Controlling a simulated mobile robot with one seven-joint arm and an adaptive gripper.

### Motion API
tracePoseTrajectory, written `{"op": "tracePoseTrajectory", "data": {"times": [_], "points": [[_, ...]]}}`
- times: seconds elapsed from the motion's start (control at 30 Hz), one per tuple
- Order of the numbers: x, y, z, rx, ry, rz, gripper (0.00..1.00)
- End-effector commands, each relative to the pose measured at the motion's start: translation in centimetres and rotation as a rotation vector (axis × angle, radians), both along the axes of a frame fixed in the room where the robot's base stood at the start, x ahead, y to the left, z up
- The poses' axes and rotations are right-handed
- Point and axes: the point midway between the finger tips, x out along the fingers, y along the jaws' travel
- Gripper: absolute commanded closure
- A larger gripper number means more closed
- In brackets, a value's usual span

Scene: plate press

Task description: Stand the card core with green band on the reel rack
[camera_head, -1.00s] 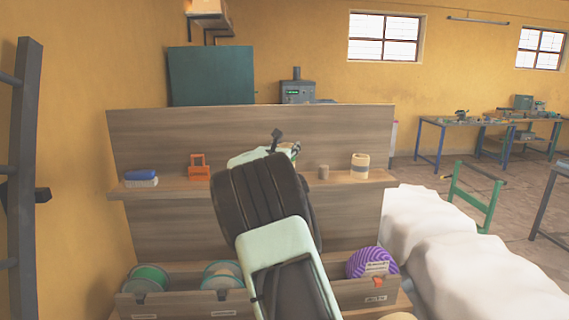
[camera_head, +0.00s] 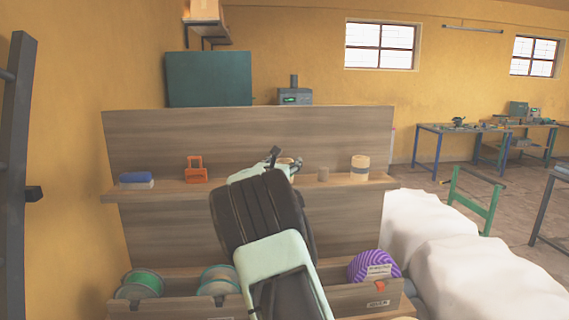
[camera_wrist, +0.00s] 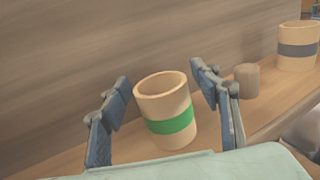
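The card core with green band (camera_wrist: 170,126) is a tan open-topped tube in the middle of the wrist view. Its rim shows in the head view (camera_head: 289,161), mostly hidden behind my arm. It appears to stand on the shelf of the wooden reel rack (camera_head: 225,192); its lower edge is partly covered by my gripper's body. My gripper (camera_wrist: 165,95) is open, with one finger on each side of the core and a visible gap on both sides. It also shows in the head view (camera_head: 277,160), at shelf height.
Right of the core on the shelf stand a small brown cylinder (camera_wrist: 247,80) and a core with grey band (camera_wrist: 297,50). An orange holder (camera_head: 196,170) and a blue-topped block (camera_head: 136,180) are on the left. Reels, including a purple one (camera_head: 366,265), sit in lower bins.

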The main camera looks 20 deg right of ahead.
Motion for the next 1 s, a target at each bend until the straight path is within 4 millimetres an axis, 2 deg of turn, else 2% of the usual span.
{"op": "tracePoseTrajectory", "data": {"times": [0.37,0.57,0.8,1.0], "points": [[-0.3,0.3,0.2,0.001,-0.001,0.001,0.43],[-2.8,1.9,0.0,0.001,-0.001,0.002,0.43],[-6.7,4.6,0.0,0.002,0.0,0.003,0.43],[-9.0,6.1,0.1,0.001,-0.001,0.001,0.43]]}}
